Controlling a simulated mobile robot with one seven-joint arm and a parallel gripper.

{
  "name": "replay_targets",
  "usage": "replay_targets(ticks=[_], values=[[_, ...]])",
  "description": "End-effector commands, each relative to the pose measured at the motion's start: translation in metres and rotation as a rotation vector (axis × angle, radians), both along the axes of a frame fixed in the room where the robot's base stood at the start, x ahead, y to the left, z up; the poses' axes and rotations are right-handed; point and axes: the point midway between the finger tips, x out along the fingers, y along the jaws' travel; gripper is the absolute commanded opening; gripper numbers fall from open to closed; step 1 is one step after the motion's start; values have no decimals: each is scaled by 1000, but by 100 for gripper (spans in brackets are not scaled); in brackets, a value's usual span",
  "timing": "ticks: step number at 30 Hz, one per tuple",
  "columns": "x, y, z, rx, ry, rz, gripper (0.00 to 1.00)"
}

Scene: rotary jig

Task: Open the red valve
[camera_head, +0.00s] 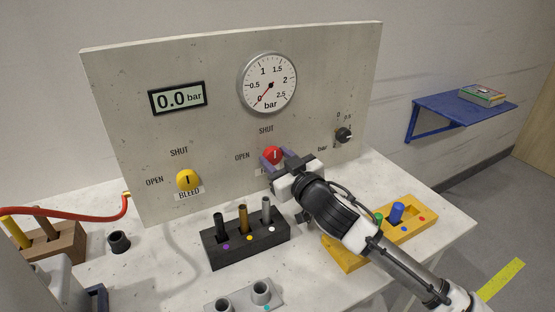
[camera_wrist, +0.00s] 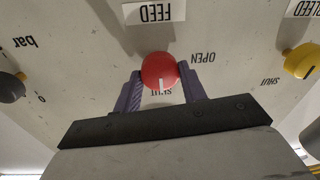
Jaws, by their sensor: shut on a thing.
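The red valve (camera_head: 273,155) is a round knob on the upright grey panel (camera_head: 215,130), above the FEED label. Its white mark points up to SHUT; OPEN is printed to its left. In the wrist view the red valve (camera_wrist: 159,70) appears upside down, its mark toward SHUT. My gripper (camera_head: 273,157) is shut on the red valve, one purple finger at each side. The wrist view shows my gripper (camera_wrist: 159,76) with both fingers beside the knob. The FEED label is partly hidden by my gripper in the head view.
A yellow BLEED knob (camera_head: 187,180) points to SHUT. A black knob (camera_head: 343,135) is at right. The display (camera_head: 178,97) reads 0.0 bar; the dial gauge (camera_head: 268,82) needle sits near 0. A black peg block (camera_head: 252,250) and yellow tray (camera_head: 415,229) stand on the table below.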

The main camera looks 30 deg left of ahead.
Motion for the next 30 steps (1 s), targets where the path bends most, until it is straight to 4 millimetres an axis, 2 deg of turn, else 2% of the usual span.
replay_targets(ticks=[11,30], values=[[-1,1,-2,-94,-159,2,18],[-2,1,-2,-400,-678,1,18]])
